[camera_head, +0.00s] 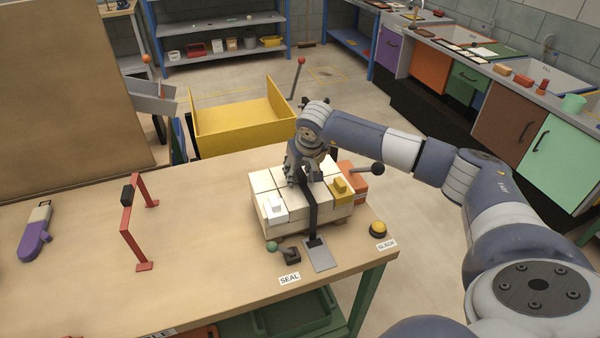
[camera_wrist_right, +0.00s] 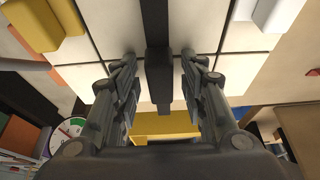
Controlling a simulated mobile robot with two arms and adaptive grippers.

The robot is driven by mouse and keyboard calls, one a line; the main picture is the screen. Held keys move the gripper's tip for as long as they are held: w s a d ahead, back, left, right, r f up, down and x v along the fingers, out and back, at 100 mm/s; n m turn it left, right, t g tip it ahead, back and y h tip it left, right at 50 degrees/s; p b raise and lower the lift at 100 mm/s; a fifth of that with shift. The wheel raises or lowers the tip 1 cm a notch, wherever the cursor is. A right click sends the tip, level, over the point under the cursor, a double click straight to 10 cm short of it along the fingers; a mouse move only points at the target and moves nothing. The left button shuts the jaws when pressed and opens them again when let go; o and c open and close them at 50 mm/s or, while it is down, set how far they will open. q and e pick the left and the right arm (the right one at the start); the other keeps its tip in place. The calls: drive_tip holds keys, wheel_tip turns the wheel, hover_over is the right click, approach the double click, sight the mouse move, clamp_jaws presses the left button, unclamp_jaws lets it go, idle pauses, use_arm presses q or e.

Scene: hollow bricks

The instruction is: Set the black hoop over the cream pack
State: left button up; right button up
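The cream pack (camera_head: 277,183) is a block of several cream boxes near the right end of the bench. The black hoop shows as a black strap (camera_head: 308,215) running from the pack's front edge up over its top; its far side is hidden. The strap also shows in the right wrist view (camera_wrist_right: 158,30), with its end toward the camera. My right gripper (camera_head: 303,178) is over the top of the pack at the strap. In the wrist view its two fingers (camera_wrist_right: 160,65) stand apart on either side of the strap, with a gap on each side. My left gripper is not in view.
A green-knobbed lever (camera_head: 290,255), grey plate (camera_head: 320,254) and yellow button (camera_head: 378,229) are in front.

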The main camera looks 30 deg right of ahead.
drive_tip(key=shift+r, duration=0.35)
drive_tip(key=b+v, duration=0.3)
drive_tip(key=v, duration=0.8)
drive_tip(key=shift+s+r+b, duration=0.3)
drive_tip(key=shift+a, duration=0.15)
